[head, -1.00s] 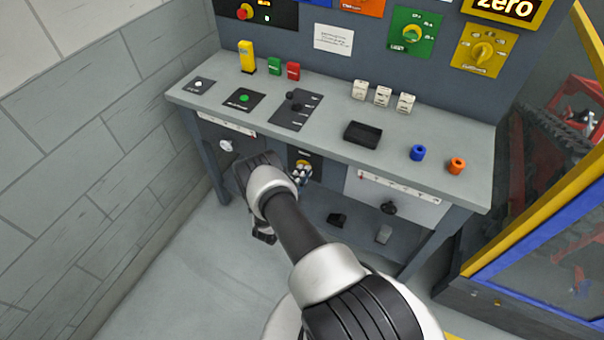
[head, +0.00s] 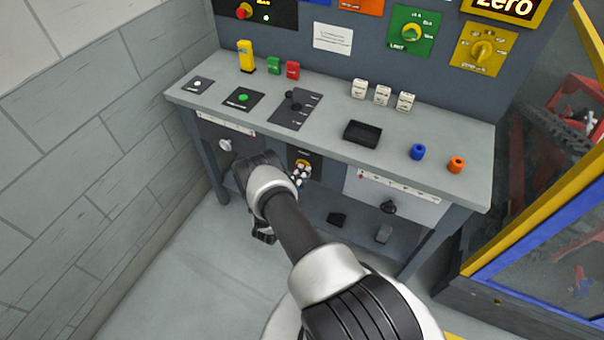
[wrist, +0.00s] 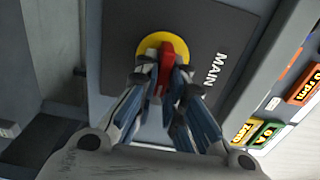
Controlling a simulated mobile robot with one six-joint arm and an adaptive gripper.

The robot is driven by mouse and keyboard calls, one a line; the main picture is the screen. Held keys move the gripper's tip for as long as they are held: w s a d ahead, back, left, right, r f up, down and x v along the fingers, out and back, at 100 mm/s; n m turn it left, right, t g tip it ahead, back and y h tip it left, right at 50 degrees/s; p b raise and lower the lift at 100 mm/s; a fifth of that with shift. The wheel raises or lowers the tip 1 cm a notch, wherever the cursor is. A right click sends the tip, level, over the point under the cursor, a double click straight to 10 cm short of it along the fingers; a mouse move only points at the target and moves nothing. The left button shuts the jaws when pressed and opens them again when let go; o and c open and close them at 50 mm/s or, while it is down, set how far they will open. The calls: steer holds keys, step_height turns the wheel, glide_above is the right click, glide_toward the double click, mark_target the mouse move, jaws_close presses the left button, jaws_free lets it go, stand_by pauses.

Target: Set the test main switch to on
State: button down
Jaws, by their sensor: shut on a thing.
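The test main switch is a red handle (wrist: 167,60) on a yellow round base, mounted on a dark plate (wrist: 205,35) lettered MAIN in the wrist view. In the head view its yellow base (head: 303,163) shows on the bench front, partly hidden by my gripper. My gripper (wrist: 166,85) is shut on the red handle, with one finger on each side of it. In the wrist view the handle runs roughly along the picture's vertical. In the head view my gripper (head: 300,176) is at the switch, below the bench top's front edge. The on and off marks cannot be read.
The bench top (head: 330,115) overhangs the switch. A white panel with a black knob (head: 389,207) is to the right, and a pale knob (head: 225,145) to the left. A yellow-framed enclosure stands at right.

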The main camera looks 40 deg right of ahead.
steer(key=c, duration=1.7)
jaws_free()
steer(key=v, duration=1.2)
